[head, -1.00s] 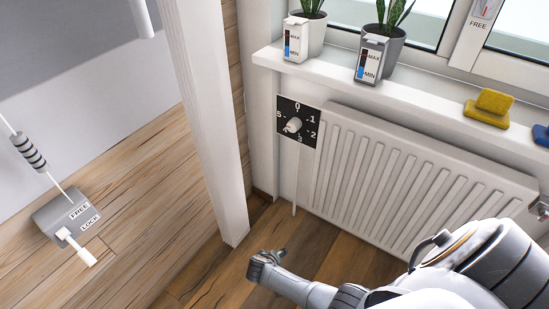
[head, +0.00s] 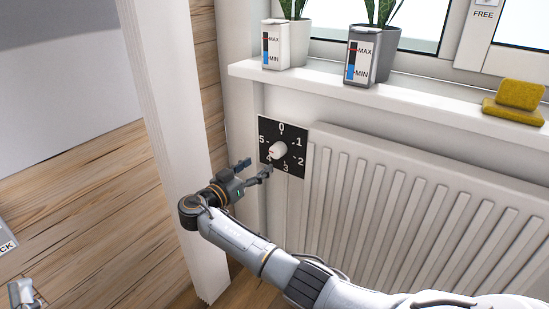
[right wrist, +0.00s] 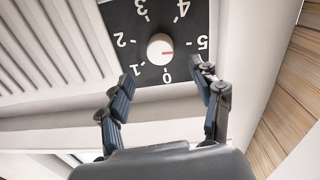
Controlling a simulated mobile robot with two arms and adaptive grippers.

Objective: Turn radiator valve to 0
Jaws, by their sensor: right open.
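The radiator valve is a round white knob (head: 278,150) on a black square dial plate (head: 297,131) numbered 0 to 5, with 0 at the top. In the right wrist view the dial is upside down, and the knob (right wrist: 158,48) has a red mark pointing right, close to 5 and slightly toward 0. My right gripper (head: 256,168) is open and empty, below and left of the knob in the head view. In the right wrist view its fingers (right wrist: 163,82) are spread apart near the plate's 0 edge, with the knob beyond their tips. My left gripper is not clearly seen.
The white ribbed radiator (head: 420,215) is right of the dial. The windowsill (head: 410,101) above carries plant pots, two MAX/MIN gauges and a yellow sponge (head: 515,100). A white post (head: 165,110) stands left of the gripper. A grey part at the lower left edge is unclear.

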